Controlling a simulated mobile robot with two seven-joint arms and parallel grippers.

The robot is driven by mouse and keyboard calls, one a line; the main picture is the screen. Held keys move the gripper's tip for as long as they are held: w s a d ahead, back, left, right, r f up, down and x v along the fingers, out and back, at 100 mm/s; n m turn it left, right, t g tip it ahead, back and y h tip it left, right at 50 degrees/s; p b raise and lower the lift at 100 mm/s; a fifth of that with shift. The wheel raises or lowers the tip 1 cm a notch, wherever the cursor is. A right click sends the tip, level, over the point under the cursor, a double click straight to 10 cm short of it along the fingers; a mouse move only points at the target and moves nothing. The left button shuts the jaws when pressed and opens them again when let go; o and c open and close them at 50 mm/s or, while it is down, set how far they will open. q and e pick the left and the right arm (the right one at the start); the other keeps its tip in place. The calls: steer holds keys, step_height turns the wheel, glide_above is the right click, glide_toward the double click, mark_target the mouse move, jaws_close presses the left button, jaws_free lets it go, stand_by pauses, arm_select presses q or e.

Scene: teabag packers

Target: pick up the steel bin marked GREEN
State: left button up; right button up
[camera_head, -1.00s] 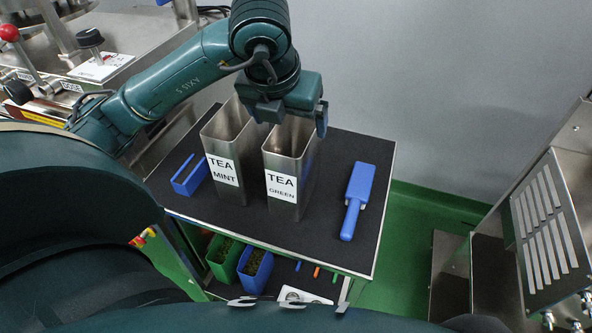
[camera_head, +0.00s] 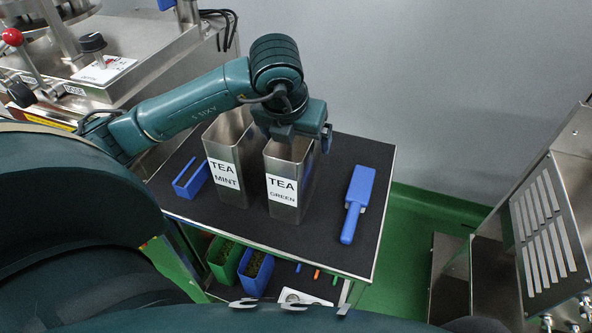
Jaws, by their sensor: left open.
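The steel bin marked GREEN (camera_head: 284,170) stands upright on the dark cart top, its white label reading TEA GREEN facing me. My left gripper (camera_head: 308,142) is over the bin's upper right part, pointing down, with one finger showing at the right side of the rim. The jaws are open. The gripper hides much of the bin's mouth, and I cannot tell whether a finger touches the wall. My right gripper is not in view.
The steel bin marked MINT (camera_head: 226,174) stands close on the left. Green (camera_head: 219,268) and blue (camera_head: 252,273) tubs sit below. A machine with a slotted panel (camera_head: 545,232) is at right.

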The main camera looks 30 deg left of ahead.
arm_select(q)
steer(key=shift+f+b, duration=0.25)
steer(key=shift+b, duration=0.15)
steer(key=shift+c, duration=0.2)
steer(key=c, duration=1.5)
steer(key=shift+o, duration=0.2)
steer(key=shift+r, duration=0.1)
